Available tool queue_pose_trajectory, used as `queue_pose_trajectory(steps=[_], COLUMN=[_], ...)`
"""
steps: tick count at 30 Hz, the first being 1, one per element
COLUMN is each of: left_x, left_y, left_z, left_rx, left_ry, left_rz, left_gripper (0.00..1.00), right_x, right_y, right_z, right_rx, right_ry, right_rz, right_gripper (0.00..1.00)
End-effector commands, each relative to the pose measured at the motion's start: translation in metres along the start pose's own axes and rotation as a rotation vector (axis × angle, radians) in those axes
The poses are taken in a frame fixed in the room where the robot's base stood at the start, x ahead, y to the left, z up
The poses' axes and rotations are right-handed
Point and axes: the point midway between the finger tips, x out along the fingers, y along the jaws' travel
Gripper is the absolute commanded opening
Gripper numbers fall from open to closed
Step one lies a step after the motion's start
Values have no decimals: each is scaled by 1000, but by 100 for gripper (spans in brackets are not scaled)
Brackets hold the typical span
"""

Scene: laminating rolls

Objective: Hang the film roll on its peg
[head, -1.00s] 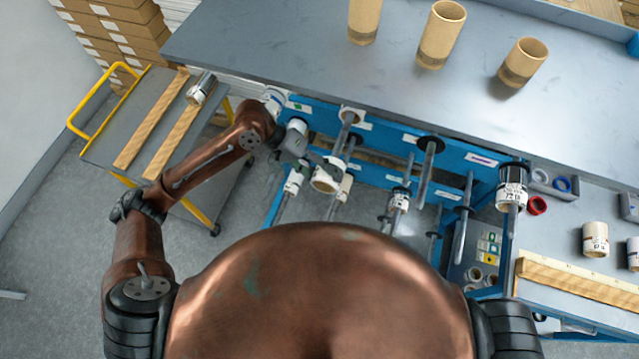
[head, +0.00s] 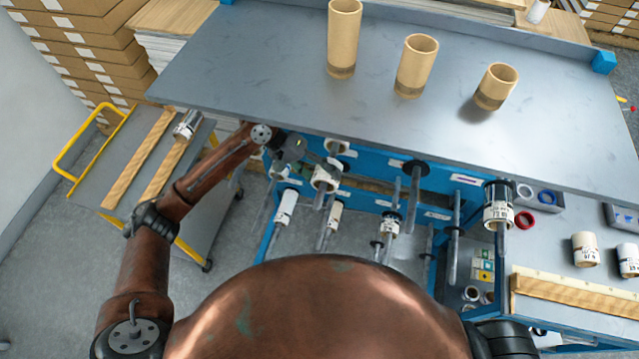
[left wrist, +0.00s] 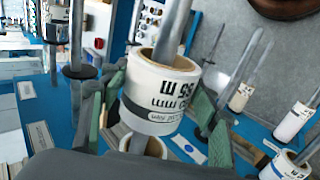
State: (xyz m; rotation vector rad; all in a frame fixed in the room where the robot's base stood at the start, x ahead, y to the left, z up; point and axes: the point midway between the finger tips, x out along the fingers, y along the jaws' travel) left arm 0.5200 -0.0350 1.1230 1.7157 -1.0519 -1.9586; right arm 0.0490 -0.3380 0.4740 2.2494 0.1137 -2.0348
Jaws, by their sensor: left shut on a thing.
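The white film roll (head: 325,174) with a dark band is in my left gripper (head: 318,160), near the front of the blue rack. In the left wrist view the roll (left wrist: 160,88) shows printed black text, and the fingers (left wrist: 150,105) close on its sides. A grey peg (left wrist: 177,30) comes out of the roll's bore, so the roll appears to be around this peg. A white roll or core (head: 337,146) sits behind it, towards the panel. How far apart they are is hard to tell. My right gripper is out of view.
Neighbouring pegs stick out of the blue rack (head: 375,170), one bare (head: 414,195), others with rolls (head: 389,225) (head: 498,205). The grey tabletop (head: 270,75) overhangs above, with several cardboard cores (head: 415,65). A yellow-handled cart (head: 120,170) stands left.

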Motion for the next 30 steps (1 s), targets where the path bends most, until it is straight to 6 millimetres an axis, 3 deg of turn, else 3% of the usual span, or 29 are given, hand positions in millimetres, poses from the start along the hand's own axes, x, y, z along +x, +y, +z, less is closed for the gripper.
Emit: queue_pose_trajectory(steps=[18, 30], left_x=[1, 0], left_y=[0, 1], left_z=[-63, -74], left_rx=[0, 1], left_ry=[1, 0], left_rz=[0, 0], left_gripper=[27, 27], right_x=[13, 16], right_y=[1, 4], right_z=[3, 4], right_rx=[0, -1], right_ry=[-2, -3], right_rz=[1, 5], right_gripper=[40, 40])
